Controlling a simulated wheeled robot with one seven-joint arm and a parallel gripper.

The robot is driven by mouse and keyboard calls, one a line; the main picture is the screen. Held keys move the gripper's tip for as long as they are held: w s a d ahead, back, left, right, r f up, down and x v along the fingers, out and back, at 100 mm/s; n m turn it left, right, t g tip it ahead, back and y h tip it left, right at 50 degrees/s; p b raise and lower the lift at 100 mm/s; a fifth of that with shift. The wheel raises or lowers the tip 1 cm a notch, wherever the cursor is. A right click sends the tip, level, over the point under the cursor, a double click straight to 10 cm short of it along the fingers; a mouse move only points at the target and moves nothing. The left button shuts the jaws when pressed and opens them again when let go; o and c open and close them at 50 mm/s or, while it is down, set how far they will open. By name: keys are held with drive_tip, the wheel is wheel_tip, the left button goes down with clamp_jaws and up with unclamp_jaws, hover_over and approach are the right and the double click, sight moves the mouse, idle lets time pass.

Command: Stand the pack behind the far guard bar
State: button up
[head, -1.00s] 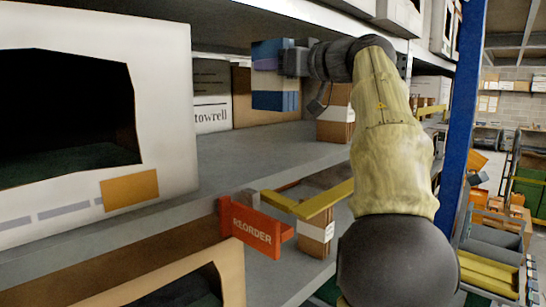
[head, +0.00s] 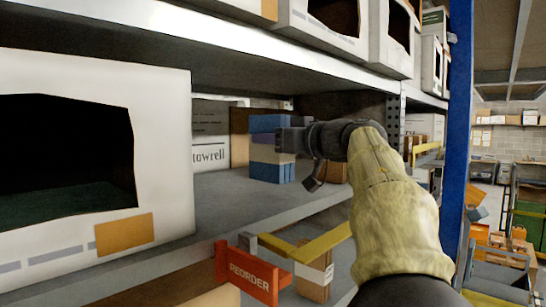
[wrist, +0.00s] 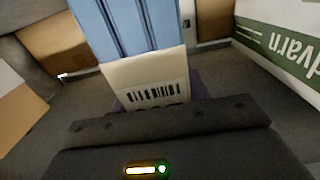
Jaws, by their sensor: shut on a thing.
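The pack (head: 268,170) is blue with a pale band around its middle. My gripper (head: 292,142) is shut on it from the right side in the head view, holding it upright over the grey shelf deck. I cannot tell whether its base touches the deck. In the wrist view the pack (wrist: 138,28) shows ribbed blue and a white barcode label above my dark gripper (wrist: 165,108); the fingertips are hidden. A yellow guard bar (head: 325,240) runs low at the near bay, and another yellow bar (head: 428,154) shows farther right beyond the upright.
A white carton (head: 210,150) and brown boxes stand deeper on the shelf. A large open white bin (head: 165,120) fills the left. An orange REORDER sign (head: 250,275) juts out low. A blue upright (head: 457,130) stands right. The shelf above limits height.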

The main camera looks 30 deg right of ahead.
sight(274, 156)
drive_tip(key=shift+f, duration=1.8)
drive_tip(key=shift+f, duration=0.2)
drive_tip(key=o, duration=1.3)
drive_tip(key=shift+s+r, duration=0.1)
drive_tip(key=shift+b+v, duration=2.1)
drive_tip(key=shift+v, duration=3.85)
drive_tip(key=shift+r, duration=0.1)
